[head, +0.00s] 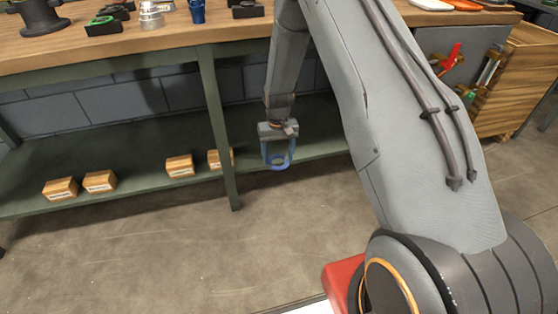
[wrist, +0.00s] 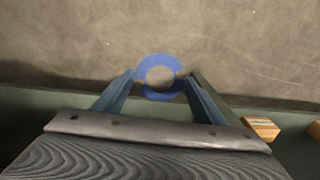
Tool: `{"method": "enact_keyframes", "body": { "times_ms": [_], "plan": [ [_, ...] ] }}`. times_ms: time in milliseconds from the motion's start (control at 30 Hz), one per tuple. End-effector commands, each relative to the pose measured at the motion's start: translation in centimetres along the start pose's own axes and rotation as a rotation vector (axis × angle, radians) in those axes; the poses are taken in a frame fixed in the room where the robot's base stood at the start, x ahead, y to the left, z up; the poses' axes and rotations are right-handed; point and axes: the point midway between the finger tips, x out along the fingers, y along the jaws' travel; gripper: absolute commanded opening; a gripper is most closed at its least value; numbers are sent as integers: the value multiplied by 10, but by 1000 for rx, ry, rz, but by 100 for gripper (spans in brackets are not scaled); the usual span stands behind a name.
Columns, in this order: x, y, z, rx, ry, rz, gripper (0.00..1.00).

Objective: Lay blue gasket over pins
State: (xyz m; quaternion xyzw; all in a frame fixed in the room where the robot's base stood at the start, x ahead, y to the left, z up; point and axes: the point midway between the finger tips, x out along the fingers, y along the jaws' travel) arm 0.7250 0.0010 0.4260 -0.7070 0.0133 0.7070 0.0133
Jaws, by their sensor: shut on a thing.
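The blue gasket (wrist: 144,73) is a flat ring, held between the two fingertips of my gripper (wrist: 161,77) in the wrist view. In the head view my gripper (head: 278,154) hangs below the bench top, in front of the lower shelf, with the gasket (head: 279,167) at its tips. The gripper is shut on the gasket, which touches nothing else that I can see. No pins can be made out in either view. A silver stepped part (head: 151,15) stands on the bench at the top edge; I cannot tell whether it bears pins.
The wooden bench top (head: 160,39) holds a green ring on a dark block (head: 103,25), a blue cup-like part (head: 197,11) and a dark flanged part (head: 41,18). Small boxes (head: 60,188) sit on the green shelf (head: 130,183). A bench leg (head: 218,125) stands left of my gripper.

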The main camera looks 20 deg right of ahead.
Motion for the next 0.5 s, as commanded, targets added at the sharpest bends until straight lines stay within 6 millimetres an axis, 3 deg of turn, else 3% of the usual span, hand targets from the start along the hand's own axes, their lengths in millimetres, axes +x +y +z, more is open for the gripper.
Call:
{"method": "enact_keyframes", "body": {
  "times_ms": [500],
  "plan": [
    [-69,0,0,0,2,0,40]
  ]
}}
